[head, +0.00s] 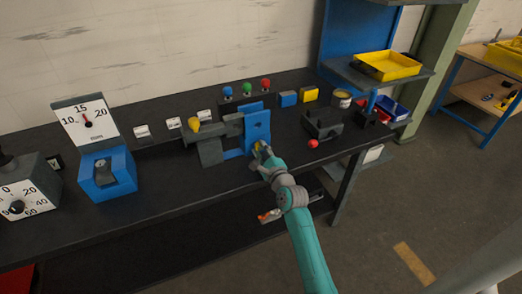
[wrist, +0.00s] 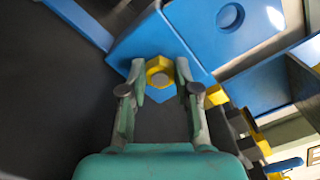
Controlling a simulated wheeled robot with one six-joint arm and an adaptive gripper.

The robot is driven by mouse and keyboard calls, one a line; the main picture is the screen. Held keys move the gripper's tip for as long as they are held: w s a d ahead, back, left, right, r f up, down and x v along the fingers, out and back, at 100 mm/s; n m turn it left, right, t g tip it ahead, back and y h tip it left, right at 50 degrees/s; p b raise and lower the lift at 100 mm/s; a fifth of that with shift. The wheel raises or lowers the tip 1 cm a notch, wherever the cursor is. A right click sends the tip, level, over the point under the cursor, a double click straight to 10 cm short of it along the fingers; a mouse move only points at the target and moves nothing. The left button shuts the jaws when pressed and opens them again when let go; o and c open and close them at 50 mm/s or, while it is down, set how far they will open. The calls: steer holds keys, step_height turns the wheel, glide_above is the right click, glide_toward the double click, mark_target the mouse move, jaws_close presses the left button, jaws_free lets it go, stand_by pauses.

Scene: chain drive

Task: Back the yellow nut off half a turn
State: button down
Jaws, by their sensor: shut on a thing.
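The yellow nut (wrist: 154,66) is a hexagon with a grey round end at its centre, on the face of a blue upright plate (wrist: 190,32). In the wrist view my gripper (wrist: 158,76) has one finger on each side of the nut, closed against it. In the head view my gripper (head: 260,150) reaches the near face of the blue plate (head: 257,125), and the nut is mostly hidden there. The plate has a round hole above the nut.
A blue gauge box (head: 108,178) stands left on the dark bench. A dark block with a red knob (head: 313,143) is close on the right. Blue, green and red knobs (head: 247,88) stand behind the plate. The bench's front strip left of my arm is clear.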

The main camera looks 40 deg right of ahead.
steer(key=n, duration=0.4)
steer(key=shift+f+n, duration=0.15)
steer(key=shift+n, duration=0.15)
steer(key=shift+a+n, duration=0.1)
steer(key=shift+n, duration=1.5)
steer(key=shift+f, duration=0.1)
steer(key=c, duration=0.8)
jaws_free()
steer(key=shift+c, duration=0.2)
